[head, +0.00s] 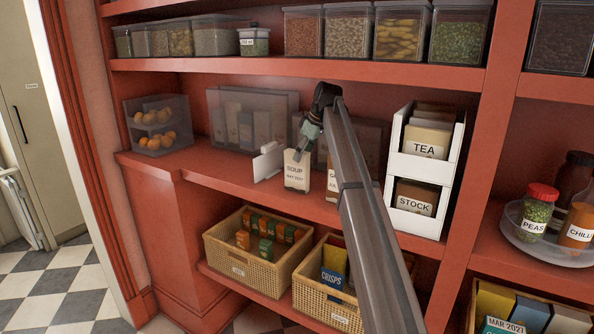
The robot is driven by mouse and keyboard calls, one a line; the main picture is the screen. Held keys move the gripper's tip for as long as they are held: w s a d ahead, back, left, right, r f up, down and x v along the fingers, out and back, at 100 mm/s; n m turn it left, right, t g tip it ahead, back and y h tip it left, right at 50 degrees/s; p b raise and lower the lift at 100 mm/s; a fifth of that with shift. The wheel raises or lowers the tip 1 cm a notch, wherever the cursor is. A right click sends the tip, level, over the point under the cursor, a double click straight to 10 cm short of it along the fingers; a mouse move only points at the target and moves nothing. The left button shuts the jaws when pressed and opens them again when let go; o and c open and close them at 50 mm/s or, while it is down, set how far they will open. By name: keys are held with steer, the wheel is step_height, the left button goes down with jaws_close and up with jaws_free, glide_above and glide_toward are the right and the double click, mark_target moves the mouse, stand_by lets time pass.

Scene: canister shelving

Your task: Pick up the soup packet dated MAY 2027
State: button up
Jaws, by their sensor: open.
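A pale soup packet (297,172) stands upright near the front edge of the middle shelf. Its label reads SOUP with a small date line that looks like MAY 2027. My gripper (303,147) is at the packet's upper right, with its fingers by the top edge. It is open; I cannot tell whether it touches the packet. A second pale packet (331,182) stands just to the right, mostly hidden behind my arm, so its full label does not show.
A white divider (268,162) stands left of the packet. A translucent bin (222,112) is behind. A white two-tier rack (445,168) labelled TEA and STOCK stands to the right. The upper shelf (290,68) is overhead. Wicker baskets (272,284) sit below.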

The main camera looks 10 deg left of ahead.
mark_target(297, 171)
steer(key=shift+w+a+f+p, duration=0.1)
steer(key=shift+w+a+p, duration=0.2)
steer(key=shift+a, duration=0.35)
steer(key=shift+w+a+f+p, duration=0.1)
steer(key=shift+w+a+p, duration=0.15)
steer(key=shift+a, duration=0.35)
steer(key=x, duration=0.2)
steer(key=shift+f, duration=0.25)
steer(key=shift+f, duration=0.25)
jaws_close()
